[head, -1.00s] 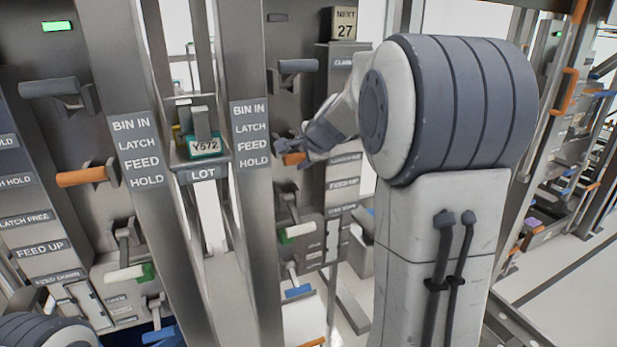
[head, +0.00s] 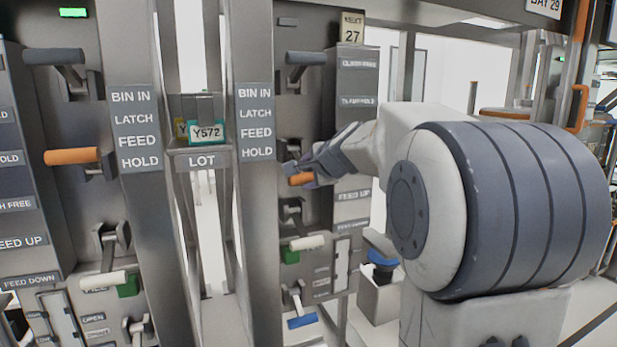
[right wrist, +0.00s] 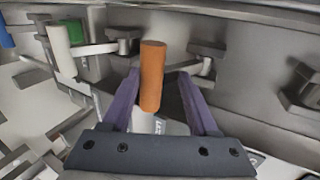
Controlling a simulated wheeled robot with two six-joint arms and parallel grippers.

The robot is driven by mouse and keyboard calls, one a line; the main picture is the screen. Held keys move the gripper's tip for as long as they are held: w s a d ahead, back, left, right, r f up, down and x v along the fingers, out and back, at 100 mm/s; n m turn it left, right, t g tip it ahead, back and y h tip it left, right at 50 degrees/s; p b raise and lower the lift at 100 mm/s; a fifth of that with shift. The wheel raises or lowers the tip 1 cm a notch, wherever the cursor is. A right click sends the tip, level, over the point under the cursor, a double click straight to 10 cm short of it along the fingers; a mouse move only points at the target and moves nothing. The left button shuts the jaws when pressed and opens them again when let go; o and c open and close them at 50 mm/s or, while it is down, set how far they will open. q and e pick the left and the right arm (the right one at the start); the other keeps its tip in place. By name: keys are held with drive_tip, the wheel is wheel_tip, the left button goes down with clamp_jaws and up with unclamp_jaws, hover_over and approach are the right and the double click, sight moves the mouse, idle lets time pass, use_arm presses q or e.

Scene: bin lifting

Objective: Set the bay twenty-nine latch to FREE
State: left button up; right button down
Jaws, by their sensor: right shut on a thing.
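An orange latch handle (head: 300,179) sticks out from the panel beside the right post in the head view. My right gripper (head: 308,172) is at this handle, its arm coming in from the right. In the right wrist view the orange handle (right wrist: 152,75) stands between the two purple fingers of my gripper (right wrist: 160,92), which is shut on it. A BAY 29 sign (head: 543,6) hangs at the top right, partly cut off. A NEXT 27 plate (head: 352,28) tops the handled panel. My left gripper is out of view.
A second orange handle (head: 72,156) is on the left panel. Grey levers (head: 305,58) sit above; white-and-green levers (head: 303,246) and a blue lever (head: 301,320) sit below. Two label posts (head: 137,130) flank the Y572 LOT shelf (head: 205,158).

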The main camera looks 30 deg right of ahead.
drive_tip(key=shift+w+a+f, duration=0.1)
drive_tip(key=shift+w+f, duration=0.15)
drive_tip(key=shift+f, duration=0.2)
drive_tip(key=shift+r, duration=0.1)
drive_tip(key=shift+c, duration=1.4)
unclamp_jaws()
drive_tip(key=shift+w, duration=0.1)
drive_tip(key=shift+o, duration=0.3)
drive_tip(key=shift+w, duration=0.15)
drive_tip(key=shift+f, duration=0.2)
drive_tip(key=shift+d, duration=0.2)
drive_tip(key=shift+s, duration=0.2)
drive_tip(key=v, duration=1)
drive_tip(key=shift+s+r+p, duration=0.2)
drive_tip(key=shift+r+p, duration=0.05)
drive_tip(key=shift+p, duration=0.15)
